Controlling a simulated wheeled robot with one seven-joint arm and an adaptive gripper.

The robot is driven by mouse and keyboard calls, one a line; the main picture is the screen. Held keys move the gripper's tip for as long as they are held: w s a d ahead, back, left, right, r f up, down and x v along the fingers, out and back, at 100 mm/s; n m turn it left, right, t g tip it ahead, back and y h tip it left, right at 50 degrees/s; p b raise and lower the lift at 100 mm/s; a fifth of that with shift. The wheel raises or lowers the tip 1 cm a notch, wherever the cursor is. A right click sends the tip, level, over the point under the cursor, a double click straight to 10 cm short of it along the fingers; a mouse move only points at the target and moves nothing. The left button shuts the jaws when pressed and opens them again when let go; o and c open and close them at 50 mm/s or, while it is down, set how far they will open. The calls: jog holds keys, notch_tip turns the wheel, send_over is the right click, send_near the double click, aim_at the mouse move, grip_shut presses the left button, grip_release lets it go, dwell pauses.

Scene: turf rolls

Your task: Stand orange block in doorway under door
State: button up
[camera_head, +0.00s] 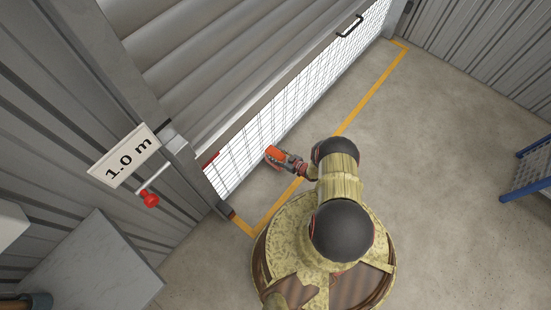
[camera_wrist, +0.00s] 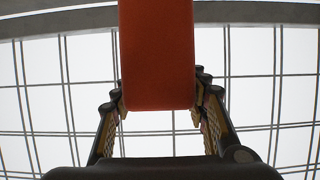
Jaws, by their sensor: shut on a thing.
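The orange block (camera_head: 273,153) is held out in front of the doorway, near its left part. In the wrist view the block (camera_wrist: 157,50) stands large between the fingers and runs up past the top edge. My gripper (camera_head: 279,157) is shut on it; both fingers press its sides in the wrist view (camera_wrist: 159,96). The grey slatted door (camera_head: 215,60) is partly raised, with a bottom bar (camera_head: 270,93) and a dark handle (camera_head: 349,26). Below the bar the doorway (camera_head: 310,95) shows white behind a wire grid. I cannot tell the block's height above the floor.
A yellow line (camera_head: 371,98) on the floor borders the doorway area. A "1.0 m" sign (camera_head: 124,156) and a crank with a red knob (camera_head: 150,199) are left of the door. A blue-framed rack (camera_head: 530,171) stands at right. The concrete floor between is clear.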

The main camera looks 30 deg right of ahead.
aim_at(283, 161)
notch_tip(283, 161, down, 3)
jog(key=shift+f+b, duration=0.1)
jog(key=shift+b, duration=0.55)
jog(key=o, duration=1.5)
jog(key=shift+o, duration=0.4)
jog(key=p+v, duration=0.3)
jog(key=v, duration=0.8)
jog(key=shift+s+p, duration=0.15)
jog(key=shift+p, duration=0.2)
jog(key=shift+s+d+r, duration=0.15)
jog(key=shift+s+r, duration=0.1)
jog(key=shift+s, duration=0.15)
